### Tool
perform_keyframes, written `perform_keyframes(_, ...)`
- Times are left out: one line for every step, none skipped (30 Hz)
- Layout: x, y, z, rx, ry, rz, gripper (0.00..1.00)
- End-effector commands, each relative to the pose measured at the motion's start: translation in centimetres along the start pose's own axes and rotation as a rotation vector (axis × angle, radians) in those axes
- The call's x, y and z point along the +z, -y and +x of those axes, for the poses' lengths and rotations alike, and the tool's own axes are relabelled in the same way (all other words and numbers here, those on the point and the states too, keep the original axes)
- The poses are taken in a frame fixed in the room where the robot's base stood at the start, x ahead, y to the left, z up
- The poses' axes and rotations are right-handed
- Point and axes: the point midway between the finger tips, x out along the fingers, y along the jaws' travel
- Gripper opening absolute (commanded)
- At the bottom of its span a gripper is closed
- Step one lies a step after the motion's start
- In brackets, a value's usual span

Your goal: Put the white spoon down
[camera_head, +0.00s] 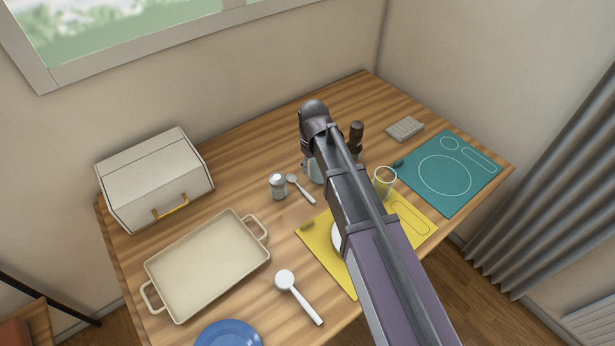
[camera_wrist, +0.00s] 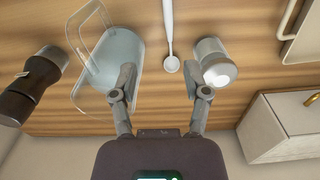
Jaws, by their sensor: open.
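In the camera_head view a white spoon (camera_head: 287,281) with a large round bowl lies on the wooden table, right of the tray. A smaller, pale grey-white spoon (camera_head: 301,189) lies beside a shaker (camera_head: 277,187); I cannot tell for certain which one the task means. In the wrist view my gripper (camera_wrist: 160,84) is open and empty. The smaller spoon (camera_wrist: 171,64) shows beyond the gap between its fingertips, apart from them. The shaker (camera_wrist: 215,63) is near the right fingertip.
A clear, wire-handled container (camera_wrist: 120,62) is by the left fingertip, with a dark mill (camera_wrist: 30,88) farther left. A beige tray (camera_head: 208,265), white bread box (camera_head: 155,180), blue plate (camera_head: 228,335), yellow mat (camera_head: 325,252), cup (camera_head: 384,180) and teal mat (camera_head: 450,178) share the table.

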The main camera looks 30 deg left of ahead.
Motion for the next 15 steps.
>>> perform_keyframes(-0.8, 0.9, -0.3, 0.000, 0.001, -0.022, 0.61)
perform_keyframes(-1.1, 1.2, -0.4, 0.000, 0.001, -0.031, 0.61)
perform_keyframes(-1.4, 1.6, -0.5, 0.000, 0.002, -0.041, 0.61)
perform_keyframes(-1.5, 1.9, -0.5, -0.001, 0.002, -0.048, 0.61)
perform_keyframes(-1.7, 2.1, -0.5, -0.001, 0.002, -0.053, 0.61)
perform_keyframes(-1.8, 2.3, -0.5, -0.001, 0.002, -0.057, 0.61)
perform_keyframes(-1.8, 2.3, -0.6, -0.001, 0.002, -0.059, 0.61)
perform_keyframes(-1.8, 2.3, -0.6, -0.001, 0.002, -0.060, 0.61)
perform_keyframes(-1.8, 2.3, -0.5, -0.001, 0.002, -0.060, 0.61)
perform_keyframes(-1.8, 2.2, -0.5, -0.001, 0.002, -0.059, 0.61)
perform_keyframes(-1.8, 2.2, -0.5, -0.001, 0.002, -0.058, 0.61)
perform_keyframes(-1.7, 2.1, -0.5, -0.001, 0.002, -0.057, 0.61)
perform_keyframes(-1.7, 2.0, -0.5, -0.001, 0.002, -0.056, 0.61)
perform_keyframes(-1.7, 2.0, -0.5, -0.001, 0.002, -0.055, 0.61)
perform_keyframes(-1.6, 1.9, -0.5, -0.001, 0.002, -0.054, 0.61)
